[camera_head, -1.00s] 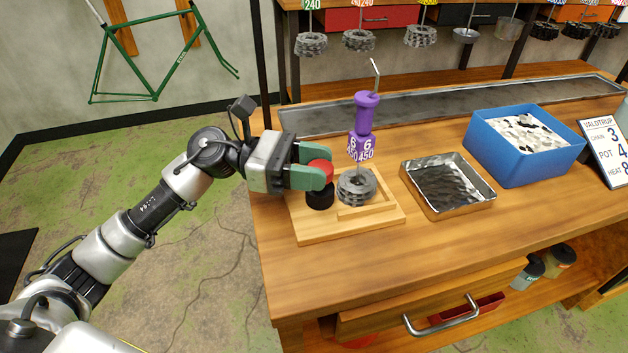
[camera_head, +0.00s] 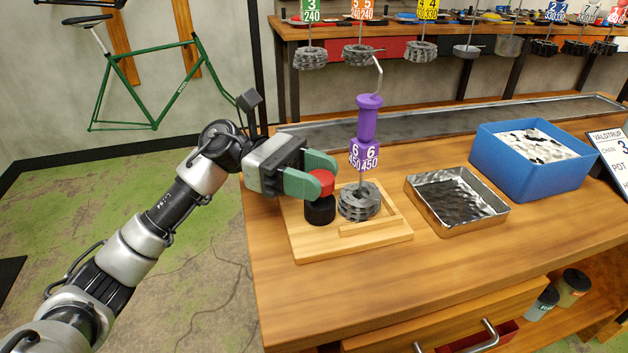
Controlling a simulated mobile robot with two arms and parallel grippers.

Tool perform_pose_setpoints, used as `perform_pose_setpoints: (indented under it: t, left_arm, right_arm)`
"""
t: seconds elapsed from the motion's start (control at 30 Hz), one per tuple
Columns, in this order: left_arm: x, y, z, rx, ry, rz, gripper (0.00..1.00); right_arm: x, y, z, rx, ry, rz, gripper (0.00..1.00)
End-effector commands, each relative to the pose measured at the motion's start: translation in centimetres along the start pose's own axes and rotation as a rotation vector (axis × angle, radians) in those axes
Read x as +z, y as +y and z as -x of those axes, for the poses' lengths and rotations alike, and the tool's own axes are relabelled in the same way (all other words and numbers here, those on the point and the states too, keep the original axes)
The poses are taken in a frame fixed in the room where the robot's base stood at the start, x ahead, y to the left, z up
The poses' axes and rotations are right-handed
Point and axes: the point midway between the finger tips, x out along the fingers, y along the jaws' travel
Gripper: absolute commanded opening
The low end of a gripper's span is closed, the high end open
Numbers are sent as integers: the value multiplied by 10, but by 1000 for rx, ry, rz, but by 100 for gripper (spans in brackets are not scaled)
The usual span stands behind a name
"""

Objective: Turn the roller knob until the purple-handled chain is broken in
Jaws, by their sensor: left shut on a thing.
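The roller knob (camera_head: 321,182) is red and sits on a black cylinder (camera_head: 320,211) at the left of a wooden roller board (camera_head: 306,243). My left gripper (camera_head: 323,181) has its green fingers shut on the red knob. The purple-handled chain (camera_head: 360,201) is a grey coiled bundle on the board, just right of the black cylinder. Its purple handle (camera_head: 367,122) stands upright above it on a wire with a hook on top. My right gripper is not in view.
A metal tray (camera_head: 457,200) stands right of the board. Behind it is a blue bin (camera_head: 528,158) of pale pieces, with a sign (camera_head: 610,150) at the right. More tagged chains hang at the back. The bench front is clear.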

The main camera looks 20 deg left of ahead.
Motion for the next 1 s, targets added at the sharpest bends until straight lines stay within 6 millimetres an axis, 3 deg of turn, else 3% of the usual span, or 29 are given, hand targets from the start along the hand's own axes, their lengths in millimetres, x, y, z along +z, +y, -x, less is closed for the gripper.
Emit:
perform_pose_setpoints:
  t: [0.53, 0.57, 0.7, 1.0]
  left_arm:
    - [0, 0, 0, -14, -1, 1, 20]
    - [0, 0, 0, -14, -1, 1, 47]
    - [0, 0, 0, -14, -1, 0, 68]
    - [0, 0, 2, -12, 0, 0, 68]
  right_arm:
    - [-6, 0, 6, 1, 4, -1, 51]
    - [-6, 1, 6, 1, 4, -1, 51]
    - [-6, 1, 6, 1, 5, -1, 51]
    - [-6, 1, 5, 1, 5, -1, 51]
